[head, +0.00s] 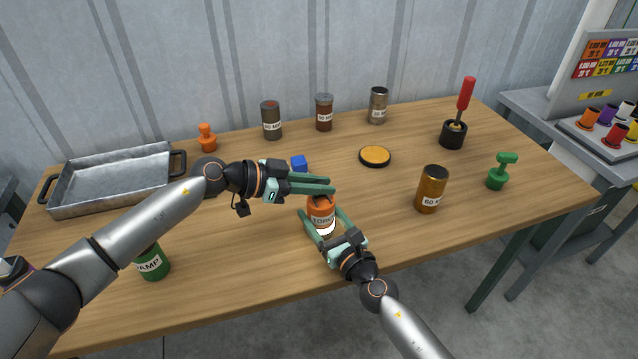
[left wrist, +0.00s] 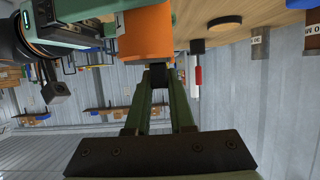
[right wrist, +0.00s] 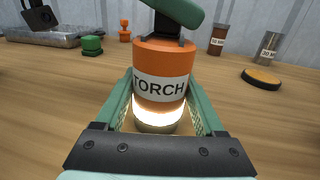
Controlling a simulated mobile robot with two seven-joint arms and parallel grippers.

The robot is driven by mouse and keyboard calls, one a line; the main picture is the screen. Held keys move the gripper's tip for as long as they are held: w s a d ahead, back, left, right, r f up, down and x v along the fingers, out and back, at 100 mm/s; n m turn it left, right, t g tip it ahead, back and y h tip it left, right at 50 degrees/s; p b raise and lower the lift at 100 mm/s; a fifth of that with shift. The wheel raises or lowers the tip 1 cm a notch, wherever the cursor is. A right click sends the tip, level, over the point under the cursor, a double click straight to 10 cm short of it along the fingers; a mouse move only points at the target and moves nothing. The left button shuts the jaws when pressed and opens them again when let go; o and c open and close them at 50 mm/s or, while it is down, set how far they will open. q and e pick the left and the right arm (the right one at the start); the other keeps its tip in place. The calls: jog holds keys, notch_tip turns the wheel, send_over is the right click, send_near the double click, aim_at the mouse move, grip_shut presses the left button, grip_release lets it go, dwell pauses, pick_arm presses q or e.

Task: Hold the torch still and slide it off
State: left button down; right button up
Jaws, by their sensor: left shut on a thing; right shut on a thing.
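The torch (head: 322,217) is an orange cylinder with a white TORCH label, upright near the table's front edge. Its lower end glows bright in the right wrist view (right wrist: 160,57). My right gripper (head: 323,212) is shut on the torch body, one finger on each side. My left gripper (head: 331,187) reaches in from the left over the torch top. It is shut on a small black slider (left wrist: 158,73) on the torch, which also shows under a left finger in the right wrist view (right wrist: 167,27). The slider is mostly hidden in the head view.
An amber can (head: 432,190) and a yellow-topped disc (head: 375,156) stand to the right. A green can (head: 152,262) and a metal tray (head: 112,181) are at the left. Table between torch and amber can is clear.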

pick_arm(q)
jog(key=shift+s+d, duration=0.25)
jog(key=shift+s, duration=0.4)
jog(key=shift+s+d, duration=0.25)
jog(key=shift+s, duration=0.4)
jog(key=c, duration=0.8)
grip_release()
jog(key=shift+o, duration=0.2)
jog(key=shift+a, duration=0.1)
jog(key=shift+a+r, duration=0.15)
jog(key=shift+a, duration=0.15)
jog(key=v, duration=1.1)
jog(key=shift+s, duration=0.15)
